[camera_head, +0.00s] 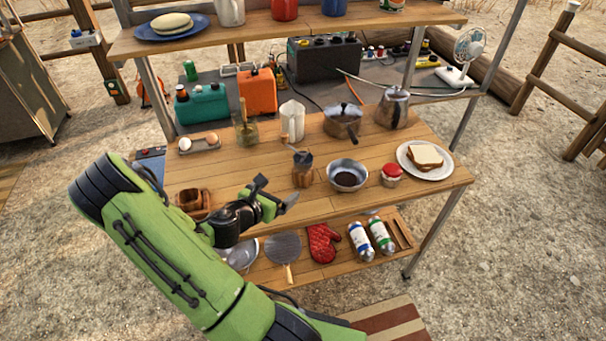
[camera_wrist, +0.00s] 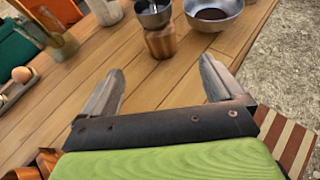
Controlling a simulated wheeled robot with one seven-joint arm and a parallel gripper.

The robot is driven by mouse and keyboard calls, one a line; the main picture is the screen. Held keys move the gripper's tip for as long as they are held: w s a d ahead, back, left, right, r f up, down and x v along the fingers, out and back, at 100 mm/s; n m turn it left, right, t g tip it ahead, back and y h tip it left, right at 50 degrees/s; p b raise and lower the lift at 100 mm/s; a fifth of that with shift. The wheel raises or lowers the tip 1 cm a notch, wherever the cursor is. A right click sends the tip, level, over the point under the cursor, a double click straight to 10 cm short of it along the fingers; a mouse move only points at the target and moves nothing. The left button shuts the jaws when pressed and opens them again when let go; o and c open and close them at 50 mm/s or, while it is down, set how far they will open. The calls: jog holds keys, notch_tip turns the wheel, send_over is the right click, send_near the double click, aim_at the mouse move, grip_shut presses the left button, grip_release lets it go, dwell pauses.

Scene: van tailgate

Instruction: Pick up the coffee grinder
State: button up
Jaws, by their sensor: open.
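The coffee grinder (camera_head: 302,176) stands upright on the wooden table's middle shelf. It has a wooden body and a dark metal cup on top. In the wrist view the grinder (camera_wrist: 160,40) is at the top centre, beyond the fingertips and roughly in line with the gap between them. My gripper (camera_head: 277,190) is open and empty, at the front left of the grinder and apart from it. In the wrist view both fingers of my gripper (camera_wrist: 161,75) are spread, with only tabletop between them.
A metal bowl (camera_head: 347,187) with dark contents stands close right of the grinder. A red-lidded jar (camera_head: 391,180) and a plate with a sandwich (camera_head: 446,170) are further right. A glass jar with a utensil (camera_head: 246,134) and an egg tray (camera_head: 207,146) are back left.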

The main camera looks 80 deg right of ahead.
aim_at(299, 176)
jog(key=b+x, duration=0.1)
jog(key=x, duration=0.9)
jog(key=shift+s+d, duration=0.1)
jog(key=shift+d, duration=0.05)
jog(key=x, duration=0.5)
jog(key=shift+d+f+b, duration=0.25)
jog(key=shift+f+b, duration=0.05)
jog(key=shift+b, duration=0.05)
jog(key=shift+a, duration=0.1)
jog(key=shift+r, duration=0.1)
jog(key=c, duration=1.4)
